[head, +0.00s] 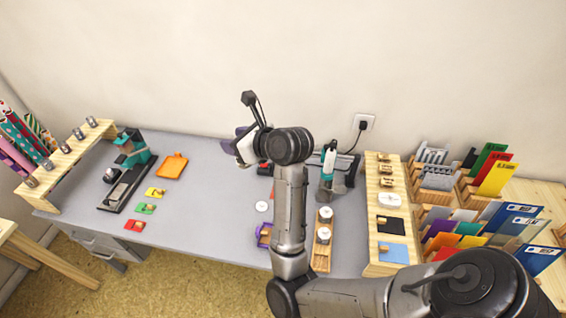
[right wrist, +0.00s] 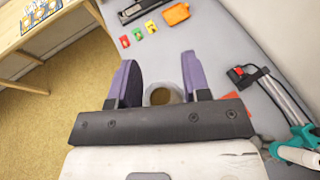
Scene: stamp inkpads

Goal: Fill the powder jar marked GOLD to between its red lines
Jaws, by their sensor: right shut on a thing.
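My right gripper (head: 243,146) is raised over the back middle of the desk. In the right wrist view its purple fingers (right wrist: 160,88) are shut on a small round vessel (right wrist: 162,97) with a pale rim and a brownish-gold inside. I cannot read any mark on it, and its red lines do not show. Two jars with pale tops, one farther back (head: 325,213) and one nearer (head: 323,235), stand in a narrow wooden tray (head: 321,262). Their labels cannot be read. A round white piece (head: 262,206) lies on the desk left of my arm. My left gripper is not in view.
A purple holder (head: 263,236) is partly hidden by my right arm. A teal and grey device (head: 328,165) stands right of the arm. A wooden rack (head: 385,255) with pads is farther right. A black and teal press (head: 128,165) and an orange tray (head: 172,165) are left.

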